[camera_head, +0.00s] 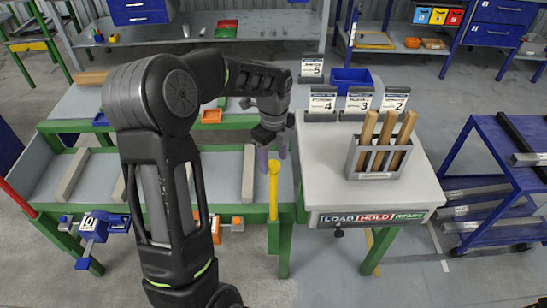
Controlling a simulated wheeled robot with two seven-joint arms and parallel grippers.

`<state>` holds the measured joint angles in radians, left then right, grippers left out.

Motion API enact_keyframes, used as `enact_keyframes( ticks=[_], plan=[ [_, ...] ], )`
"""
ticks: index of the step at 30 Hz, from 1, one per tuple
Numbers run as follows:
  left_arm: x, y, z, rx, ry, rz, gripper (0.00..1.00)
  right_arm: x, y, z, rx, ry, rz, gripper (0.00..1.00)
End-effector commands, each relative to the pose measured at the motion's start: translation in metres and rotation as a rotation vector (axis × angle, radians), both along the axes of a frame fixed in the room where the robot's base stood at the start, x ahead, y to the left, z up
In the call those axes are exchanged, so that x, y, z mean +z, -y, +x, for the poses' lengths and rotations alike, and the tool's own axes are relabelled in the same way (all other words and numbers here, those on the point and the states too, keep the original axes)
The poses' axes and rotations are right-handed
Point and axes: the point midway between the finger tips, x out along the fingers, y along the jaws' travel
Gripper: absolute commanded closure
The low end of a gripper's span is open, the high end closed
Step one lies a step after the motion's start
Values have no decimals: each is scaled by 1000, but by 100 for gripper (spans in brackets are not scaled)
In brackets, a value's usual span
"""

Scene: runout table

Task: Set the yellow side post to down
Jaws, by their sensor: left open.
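The yellow side post (273,190) stands upright at the right end of the green-framed runout table (227,165), at the near edge beside the white-topped stand. My left gripper (274,158) is just above and behind the top of the post, pointing down. Its two fingers are apart, and the post's top shows between or in front of them; I cannot tell whether they touch it. My left arm hides part of the table's middle. My right gripper is not in view.
The white-topped stand (400,192) to the right holds a grey holder (376,160) with wooden handles and several numbered cards. A LOAD/HOLD/READY sign (374,217) is on its front edge. A blue vise-like clamp (97,227) sits at the left. A blue cart (480,155) stands right.

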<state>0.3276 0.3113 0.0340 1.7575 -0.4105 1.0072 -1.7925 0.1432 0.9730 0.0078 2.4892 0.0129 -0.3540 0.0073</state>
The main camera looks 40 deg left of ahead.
Motion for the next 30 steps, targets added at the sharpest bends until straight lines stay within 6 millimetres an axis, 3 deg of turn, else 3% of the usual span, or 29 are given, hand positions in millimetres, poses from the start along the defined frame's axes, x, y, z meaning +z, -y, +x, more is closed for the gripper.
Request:
enact_keyframes(
  ticks=[11,30],
  plan=[
    [-9,0,0,1,1,0,45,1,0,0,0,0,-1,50],
    [-9,0,0,1,1,0,96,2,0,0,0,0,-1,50]
  ],
)
